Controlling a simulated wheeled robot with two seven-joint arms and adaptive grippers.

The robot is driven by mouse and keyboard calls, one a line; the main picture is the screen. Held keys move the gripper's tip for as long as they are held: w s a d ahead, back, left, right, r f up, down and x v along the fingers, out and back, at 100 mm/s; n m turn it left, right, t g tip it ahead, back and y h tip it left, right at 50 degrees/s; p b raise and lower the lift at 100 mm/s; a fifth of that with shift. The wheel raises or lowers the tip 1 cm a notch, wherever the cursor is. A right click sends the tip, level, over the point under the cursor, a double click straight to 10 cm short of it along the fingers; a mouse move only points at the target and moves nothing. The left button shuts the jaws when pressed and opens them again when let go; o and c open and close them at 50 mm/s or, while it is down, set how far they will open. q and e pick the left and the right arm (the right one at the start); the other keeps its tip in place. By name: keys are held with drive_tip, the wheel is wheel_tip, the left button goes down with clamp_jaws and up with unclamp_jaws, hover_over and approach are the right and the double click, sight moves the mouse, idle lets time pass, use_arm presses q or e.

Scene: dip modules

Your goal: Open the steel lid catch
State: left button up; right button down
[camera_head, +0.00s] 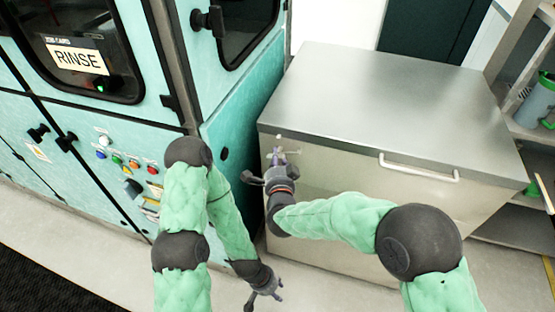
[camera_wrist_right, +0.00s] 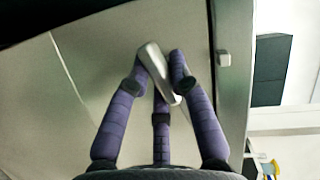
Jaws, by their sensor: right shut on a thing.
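The steel lid catch (camera_wrist_right: 155,66) is a pale metal lever on the front of a steel chest. In the right wrist view it lies between the purple fingers of my right gripper (camera_wrist_right: 162,62), which is shut on it. In the head view my right gripper (camera_head: 279,150) is at the chest's upper front left, just below the lid (camera_head: 390,95); the catch is small and partly hidden by the fingers there. The lid lies flat on the chest (camera_head: 345,235). My left gripper (camera_head: 265,296) hangs low near the floor, empty, with its fingers apart.
A white bar handle (camera_head: 420,172) is on the chest's front to the right of the catch. A teal machine with a RINSE sign (camera_head: 78,58) stands close on the left. Shelves with a green-and-grey container (camera_head: 538,100) are at the right.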

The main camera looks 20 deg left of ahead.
drive_tip(key=c, duration=1.1)
unclamp_jaws()
drive_tip(key=v, duration=1.2)
drive_tip(key=shift+f, duration=0.1)
